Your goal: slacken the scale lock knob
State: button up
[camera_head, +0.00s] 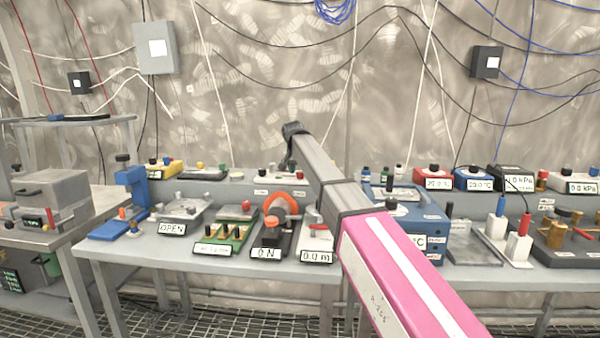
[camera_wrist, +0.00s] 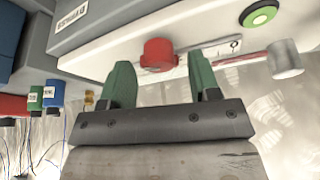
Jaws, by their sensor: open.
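In the wrist view a red round knob (camera_wrist: 158,53) sticks out of a white panel (camera_wrist: 110,57), which also carries a grey knob (camera_wrist: 285,57) and a green button (camera_wrist: 260,15). No readable label marks the red knob as the scale lock knob. My gripper (camera_wrist: 162,78) is open and empty. Its two green fingers stand on either side of the red knob, with a visible gap to each. I cannot tell how deep they reach.
An OPEN-labelled device (camera_head: 172,229), a green board (camera_head: 222,240), an orange ring (camera_head: 282,205) and a blue box (camera_head: 425,213) crowd the bench. Blue and green bottles (camera_wrist: 44,95) show at left in the wrist view. Cables (camera_head: 395,20) hang along the wall.

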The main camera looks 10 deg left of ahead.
jog(key=shift+w+f, duration=0.15)
jog(key=shift+f, duration=0.2)
jog(key=shift+c, duration=0.3)
jog(key=c, duration=0.9)
jog(key=shift+o, duration=0.2)
